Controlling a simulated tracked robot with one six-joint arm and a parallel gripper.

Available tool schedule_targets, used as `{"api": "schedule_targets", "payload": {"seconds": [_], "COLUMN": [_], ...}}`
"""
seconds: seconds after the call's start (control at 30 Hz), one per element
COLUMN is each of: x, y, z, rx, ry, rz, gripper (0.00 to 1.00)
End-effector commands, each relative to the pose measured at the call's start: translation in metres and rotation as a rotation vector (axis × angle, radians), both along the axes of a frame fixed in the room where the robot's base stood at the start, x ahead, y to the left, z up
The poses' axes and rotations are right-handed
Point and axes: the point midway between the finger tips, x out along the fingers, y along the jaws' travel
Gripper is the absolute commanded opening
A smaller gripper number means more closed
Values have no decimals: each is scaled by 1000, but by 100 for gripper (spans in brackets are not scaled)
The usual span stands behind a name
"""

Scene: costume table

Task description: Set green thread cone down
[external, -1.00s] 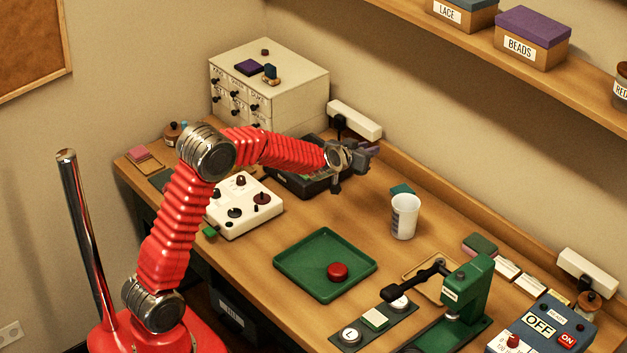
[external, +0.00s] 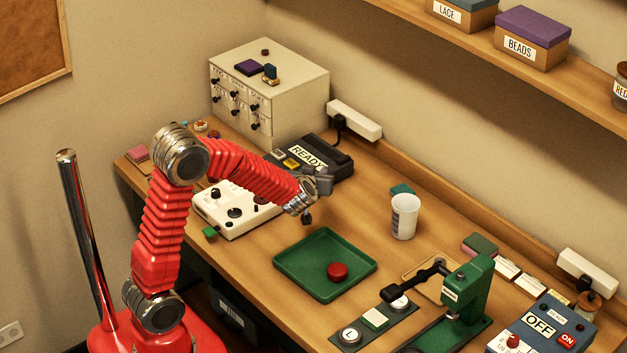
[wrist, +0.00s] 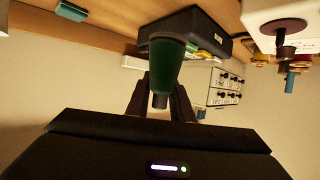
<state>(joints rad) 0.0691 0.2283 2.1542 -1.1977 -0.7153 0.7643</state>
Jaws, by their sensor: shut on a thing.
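The green thread cone (wrist: 166,66) shows in the wrist view, with its narrow end between the two dark fingers of my gripper (wrist: 159,98). My gripper is shut on it. In the external view my gripper (external: 313,198) hangs above the table, behind the green tray and to the right of the white control box. The cone cannot be made out clearly there. The green tray (external: 288,268) lies on the table, with a round red object (external: 337,271) in it.
A white cup (external: 405,216) stands right of my gripper. A black READY device (external: 335,163) and the white control box (external: 222,212) are to the left and behind. A green press (external: 468,290) is at front right. Bare table lies between tray and cup.

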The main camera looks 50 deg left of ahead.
Motion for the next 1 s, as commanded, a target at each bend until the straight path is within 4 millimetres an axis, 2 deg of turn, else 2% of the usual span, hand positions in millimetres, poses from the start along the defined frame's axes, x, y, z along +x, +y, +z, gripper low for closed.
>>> {"api": "schedule_targets", "payload": {"seconds": [0.17, 0.4, 0.5, 0.87, 1.0], "x": [0, 0, 0, 1, 0], "y": [0, 0, 0, 0, 0], "z": [-10, -48, -59, -63, -71], "rx": [2, 2, 1, 0, 1], "ry": [3, 4, 3, -1, 2], "rz": [0, -1, -1, -1, -1], "gripper": [0, 0, 0, 0, 0]}}
